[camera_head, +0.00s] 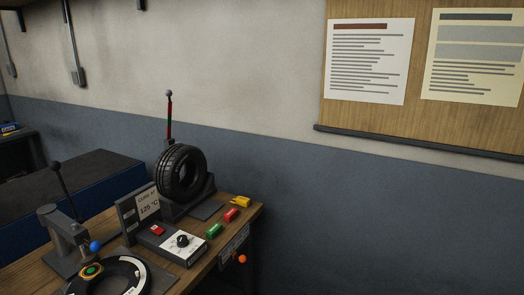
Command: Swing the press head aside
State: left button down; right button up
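A grey press (66,236) stands at the left end of the wooden bench, in the lower left of the head view. A thin dark lever with a black knob (56,166) rises from it. A blue ball knob (95,246) shows at its right side, close above a round part with an orange ring and green centre (91,271). A black ring with white labels (130,270) lies at the bottom edge, partly cut off. I cannot tell exactly how the press head sits over the ring. Neither gripper shows.
A black tyre (181,173) stands in a grey holder on the bench (210,250). Before it are a sign (147,204), a dial box (183,243) and green (214,230), red (231,214) and yellow (242,201) pieces. An orange knob (242,259) protrudes from the bench front.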

aim_at(49, 215)
jog(key=u, duration=1.4)
